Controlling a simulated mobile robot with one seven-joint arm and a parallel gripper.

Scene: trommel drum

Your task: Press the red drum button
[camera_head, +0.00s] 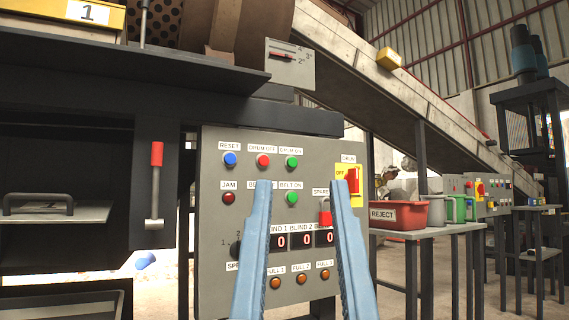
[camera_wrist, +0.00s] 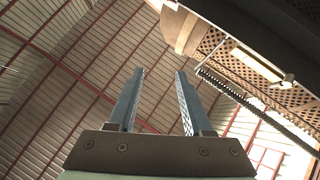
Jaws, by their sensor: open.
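The red drum button (camera_head: 263,161) sits on the upper part of the grey control panel (camera_head: 215,205), under a DRUM OFF label. It is between the blue RESET button (camera_head: 230,159) and the green DRUM ON button (camera_head: 291,163). My gripper (camera_head: 302,186) is open and empty, its two blue fingers pointing up in front of the lower panel. The fingertips show below the button row, and the left finger hides the button under the BELT label. In the wrist view my gripper (camera_wrist: 159,74) is open with nothing between its fingers.
A red switch on a yellow plate (camera_head: 350,181) and a red padlock (camera_head: 324,212) are on the panel's right side. A red REJECT bin (camera_head: 397,215) stands on a table at right. A conveyor slopes overhead.

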